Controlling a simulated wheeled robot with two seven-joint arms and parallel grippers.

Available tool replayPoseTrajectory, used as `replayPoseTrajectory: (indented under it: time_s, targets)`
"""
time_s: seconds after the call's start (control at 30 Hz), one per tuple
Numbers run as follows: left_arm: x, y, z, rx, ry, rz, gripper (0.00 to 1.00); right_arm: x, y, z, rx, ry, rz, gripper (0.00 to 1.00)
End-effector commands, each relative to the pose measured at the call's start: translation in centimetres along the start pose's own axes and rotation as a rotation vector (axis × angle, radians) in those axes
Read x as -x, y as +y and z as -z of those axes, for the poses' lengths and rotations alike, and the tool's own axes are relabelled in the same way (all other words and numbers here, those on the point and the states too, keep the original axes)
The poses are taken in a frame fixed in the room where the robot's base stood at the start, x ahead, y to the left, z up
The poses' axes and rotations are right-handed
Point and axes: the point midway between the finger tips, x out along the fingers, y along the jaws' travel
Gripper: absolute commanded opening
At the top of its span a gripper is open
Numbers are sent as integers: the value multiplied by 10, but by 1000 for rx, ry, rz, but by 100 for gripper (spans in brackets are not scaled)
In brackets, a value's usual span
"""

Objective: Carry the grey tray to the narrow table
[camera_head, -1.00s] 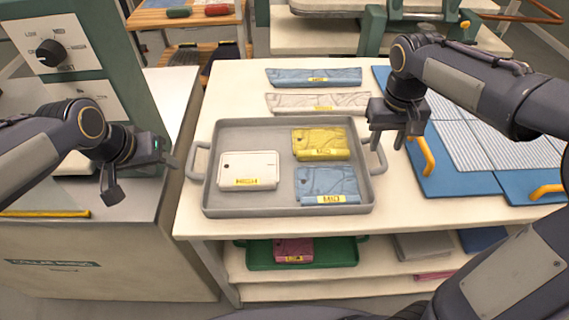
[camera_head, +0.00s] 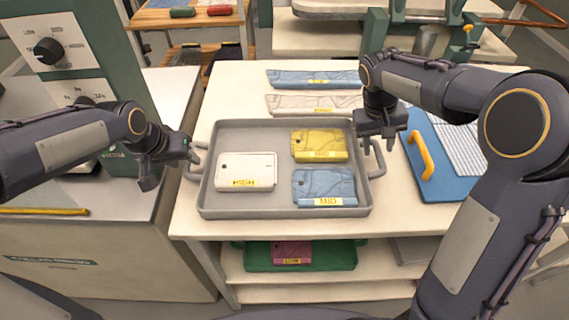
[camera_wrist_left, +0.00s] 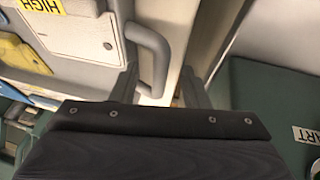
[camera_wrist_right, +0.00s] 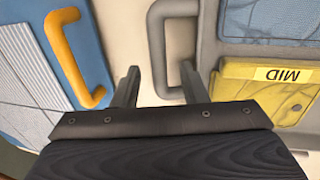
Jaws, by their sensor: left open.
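The grey tray (camera_head: 280,155) lies flat on the table, with a white folded garment (camera_head: 246,171), a yellow one (camera_head: 319,145) and a blue one (camera_head: 325,187) in it. My left gripper (camera_head: 172,168) is open beside the tray's left handle (camera_head: 196,160). In the left wrist view that handle (camera_wrist_left: 152,50) lies between the finger lines, nearer one finger. My right gripper (camera_head: 378,147) is open at the right handle (camera_head: 377,160). In the right wrist view the handle (camera_wrist_right: 157,45) reaches between the fingers. Neither grips it. I cannot tell which table is the narrow one.
A green tray (camera_head: 258,257) is on the shelf below. A machine with a dial (camera_head: 50,52) stands at left.

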Motion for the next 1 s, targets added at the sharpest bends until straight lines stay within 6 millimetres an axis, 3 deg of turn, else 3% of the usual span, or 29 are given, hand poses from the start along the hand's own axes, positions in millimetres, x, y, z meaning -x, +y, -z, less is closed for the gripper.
replayPoseTrajectory:
  time_s: [0.23, 0.6, 0.9, 1.0]
  targets:
    - [-27, 0, 0, 1, 0, 0, 42, -27, 0, 0, -1, -2, -1, 39]
    - [-30, 0, 0, 1, 1, 0, 40, -30, 0, 0, 0, 1, 0, 38]
    - [-30, 0, 0, 1, 1, 0, 1, -30, 0, 0, 0, 1, 0, 0]
    - [-30, 0, 0, 1, 1, 0, 0, -30, 0, 0, 0, 1, 0, 0]
